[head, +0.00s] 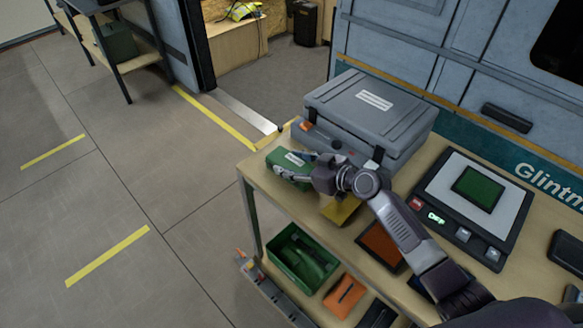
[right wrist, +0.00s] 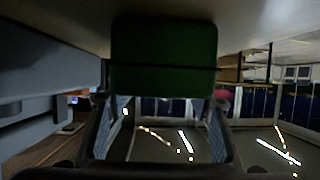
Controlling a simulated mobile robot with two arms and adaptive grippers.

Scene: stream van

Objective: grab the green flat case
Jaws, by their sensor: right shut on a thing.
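The green flat case (head: 284,168) is at the left end of the workbench, in front of the large grey case. It has a small pale label on top. My right gripper (head: 304,168) reaches it from the right and is shut on it. In the right wrist view the green case (right wrist: 163,55) fills the upper middle, between the two fingers (right wrist: 160,125). I cannot tell whether it touches the bench top. My left gripper is not in view.
The large grey case (head: 350,105) stands close behind the gripper. A yellow item (head: 341,212) lies under my arm. A green open bin (head: 287,262) and an orange pouch (head: 345,295) are on the lower shelf. Floor at left is clear.

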